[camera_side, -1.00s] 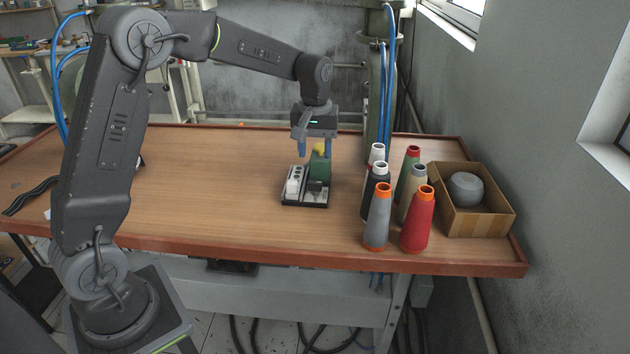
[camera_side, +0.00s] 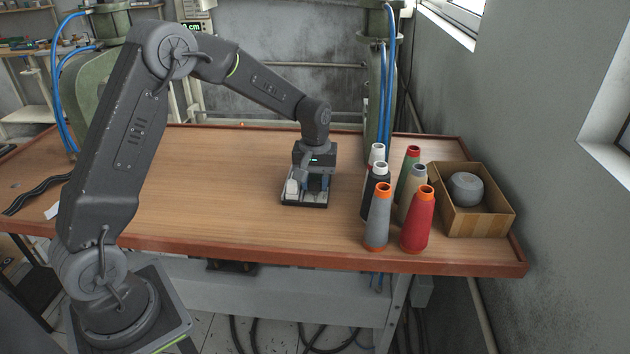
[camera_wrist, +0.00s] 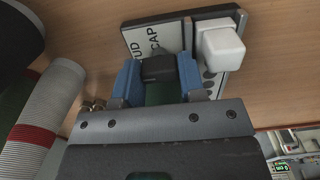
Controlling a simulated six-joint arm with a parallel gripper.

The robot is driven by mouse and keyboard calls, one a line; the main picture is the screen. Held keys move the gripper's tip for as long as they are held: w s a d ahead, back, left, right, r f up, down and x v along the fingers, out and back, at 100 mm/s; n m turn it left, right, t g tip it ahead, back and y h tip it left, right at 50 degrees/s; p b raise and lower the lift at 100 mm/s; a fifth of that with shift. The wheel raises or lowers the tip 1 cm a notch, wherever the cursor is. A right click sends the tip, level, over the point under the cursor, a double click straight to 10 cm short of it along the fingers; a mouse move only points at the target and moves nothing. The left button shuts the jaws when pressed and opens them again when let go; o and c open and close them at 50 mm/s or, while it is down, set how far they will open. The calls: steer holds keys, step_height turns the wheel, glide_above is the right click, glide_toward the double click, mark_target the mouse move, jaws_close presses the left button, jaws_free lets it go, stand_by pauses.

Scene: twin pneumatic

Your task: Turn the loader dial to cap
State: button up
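The loader (camera_side: 306,202) is a small device on a dark base on the table, right of the table's middle. In the wrist view its white plate (camera_wrist: 140,40) carries the label CAP and a partly hidden label ending in UD. My gripper (camera_wrist: 160,75) is lowered over the loader, with its blue fingers on either side of its green body (camera_wrist: 162,94). A black block (camera_wrist: 158,68) shows between the fingertips. The fingers are close to it, but I cannot tell whether they press on anything. The dial and its pointer are hidden by my gripper.
A white block (camera_wrist: 221,46) stands on the loader beside my right finger in the wrist view. Several thread cones (camera_side: 378,220) stand right of the loader. A cardboard box (camera_side: 487,222) with a grey round thing (camera_side: 465,188) is beyond them.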

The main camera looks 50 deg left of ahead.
mark_target(315, 182)
steer(key=c, duration=0.4)
steer(key=shift+m, duration=1.5)
steer(key=shift+c, duration=0.2)
steer(key=o, duration=0.7)
steer(key=shift+c, duration=0.2)
steer(key=shift+r, duration=0.15)
step_height(315, 182, up, 14)
steer(key=shift+f, duration=0.2)
steer(key=shift+c, duration=0.2)
